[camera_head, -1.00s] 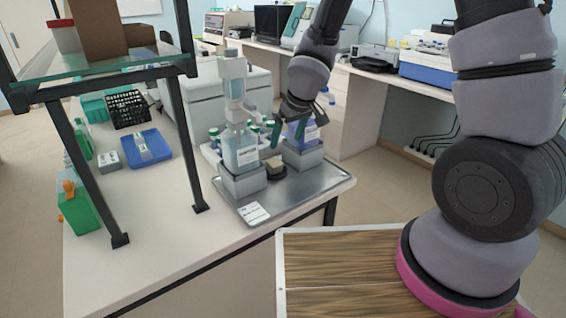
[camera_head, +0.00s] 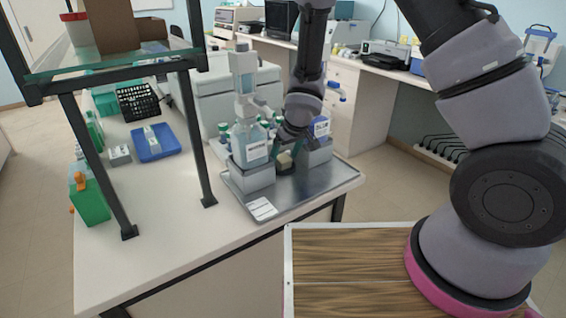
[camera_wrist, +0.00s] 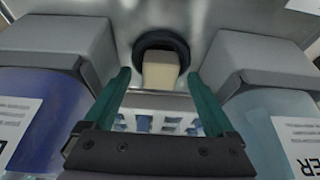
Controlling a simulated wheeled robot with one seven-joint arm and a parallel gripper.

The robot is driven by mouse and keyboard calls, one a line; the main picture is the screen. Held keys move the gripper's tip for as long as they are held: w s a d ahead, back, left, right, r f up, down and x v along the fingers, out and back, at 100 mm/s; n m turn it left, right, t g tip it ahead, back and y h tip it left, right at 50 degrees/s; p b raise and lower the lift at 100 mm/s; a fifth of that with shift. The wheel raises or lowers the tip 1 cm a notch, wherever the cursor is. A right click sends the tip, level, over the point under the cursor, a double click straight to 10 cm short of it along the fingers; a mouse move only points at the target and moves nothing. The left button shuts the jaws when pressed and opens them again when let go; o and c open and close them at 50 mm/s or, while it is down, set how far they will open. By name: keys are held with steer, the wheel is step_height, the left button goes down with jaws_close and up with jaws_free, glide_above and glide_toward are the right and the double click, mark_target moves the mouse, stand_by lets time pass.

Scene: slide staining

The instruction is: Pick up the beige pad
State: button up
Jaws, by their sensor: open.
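The beige pad (camera_head: 284,160) is a small block on a dark round holder (camera_head: 287,170) on the metal tray. In the wrist view the pad (camera_wrist: 160,72) stands out from the black ring (camera_wrist: 158,42), ahead of my fingertips. My gripper (camera_wrist: 159,92) is open, with one green finger to each side of the pad's line and nothing between them. In the head view my gripper (camera_head: 293,146) is just above and beside the pad, partly covering it. I cannot tell whether a finger touches the pad.
Grey blocks holding bottles flank the gripper closely: a clear blue bottle (camera_head: 249,142) at left and a darker blue one (camera_head: 321,128) at right. The metal tray (camera_head: 305,192) has bare room in front. A shelf post (camera_head: 196,140) stands at left.

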mark_target(284, 158)
steer(key=shift+w+a+f, duration=0.1)
steer(key=shift+w+f, duration=0.05)
steer(key=shift+f, duration=0.25)
jaws_close()
steer(key=shift+r, duration=0.1)
step_height(284, 158, up, 10)
stand_by(0.6)
